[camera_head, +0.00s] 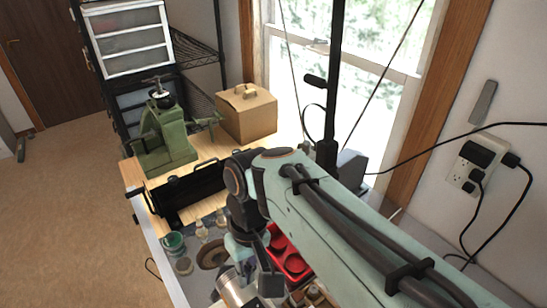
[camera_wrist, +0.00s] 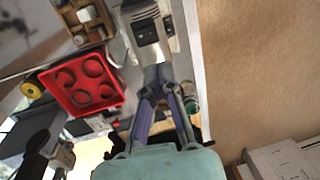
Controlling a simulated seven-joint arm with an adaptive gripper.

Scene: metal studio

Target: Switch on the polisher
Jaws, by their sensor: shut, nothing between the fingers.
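The polisher is most likely the silver machine (camera_wrist: 140,12) at the top of the wrist view, with a dark panel (camera_wrist: 146,31) on its near side. In the head view its metal body (camera_head: 232,289) shows at the bottom edge, partly hidden by my arm, with a brown wheel (camera_head: 212,254) beyond it. My gripper (camera_wrist: 158,74) is shut and empty. Its fingertips appear just below the panel in the wrist view; I cannot tell whether they touch the machine. The switch is too small and blurred to make out.
A red tray (camera_wrist: 112,96) with round wells lies left of the fingers in the wrist view. A green jar (camera_head: 173,243) stands near the bench's left edge. A green press (camera_head: 165,145), black roller (camera_head: 190,190) and cardboard box (camera_head: 246,115) stand farther back. Power cords hang at the right wall.

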